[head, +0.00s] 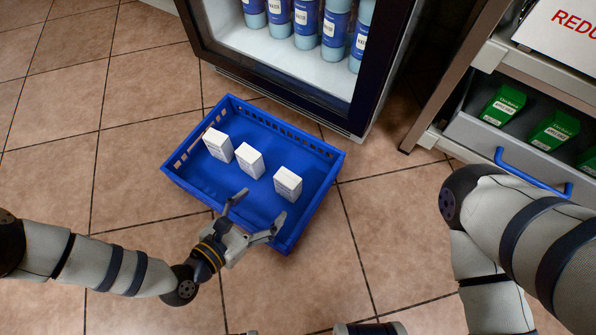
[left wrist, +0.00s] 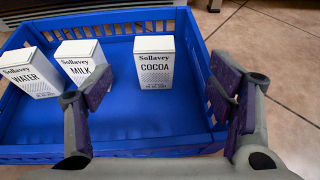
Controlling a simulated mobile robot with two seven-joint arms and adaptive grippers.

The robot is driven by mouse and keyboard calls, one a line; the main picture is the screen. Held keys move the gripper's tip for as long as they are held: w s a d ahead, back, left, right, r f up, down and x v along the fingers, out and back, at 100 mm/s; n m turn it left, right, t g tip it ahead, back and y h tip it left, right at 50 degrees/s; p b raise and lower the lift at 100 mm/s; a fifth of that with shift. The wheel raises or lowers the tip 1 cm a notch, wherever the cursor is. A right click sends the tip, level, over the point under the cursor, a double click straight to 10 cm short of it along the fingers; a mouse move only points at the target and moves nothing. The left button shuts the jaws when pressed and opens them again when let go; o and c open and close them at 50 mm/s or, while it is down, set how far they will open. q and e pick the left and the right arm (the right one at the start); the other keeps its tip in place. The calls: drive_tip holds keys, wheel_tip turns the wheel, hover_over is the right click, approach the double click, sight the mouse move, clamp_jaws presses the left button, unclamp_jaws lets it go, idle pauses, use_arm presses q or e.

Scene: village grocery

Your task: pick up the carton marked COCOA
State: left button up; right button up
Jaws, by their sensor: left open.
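The white carton marked COCOA (left wrist: 154,64) stands upright in a blue crate, rightmost of three cartons in the left wrist view. In the head view it is the right one (head: 288,184), set a little apart from the others. My left gripper (head: 258,212) is open and empty over the crate's near side. In the left wrist view its fingers (left wrist: 165,95) spread on either side of the picture, with the COCOA carton beyond and between them, not touched.
The blue crate (head: 318,209) stands on the tiled floor. Cartons marked MILK (left wrist: 82,64) and WATER (left wrist: 30,73) stand left of COCOA. A fridge with blue bottles (head: 306,18) is behind the crate. A shelf with green boxes (head: 503,104) and a blue-handled drawer is at right.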

sight(286, 179)
use_arm(q)
drive_tip(key=b+x, duration=0.1)
drive_tip(key=x, duration=0.3)
drive_tip(key=b+x, duration=0.2)
drive_tip(key=x, duration=0.2)
drive_tip(key=b+x, duration=0.1)
drive_tip(key=x, duration=0.3)
drive_tip(key=shift+w+a+f+b, duration=0.15)
drive_tip(key=shift+w+a+b, duration=0.15)
drive_tip(key=shift+w, duration=0.15)
drive_tip(key=c, duration=1.5)
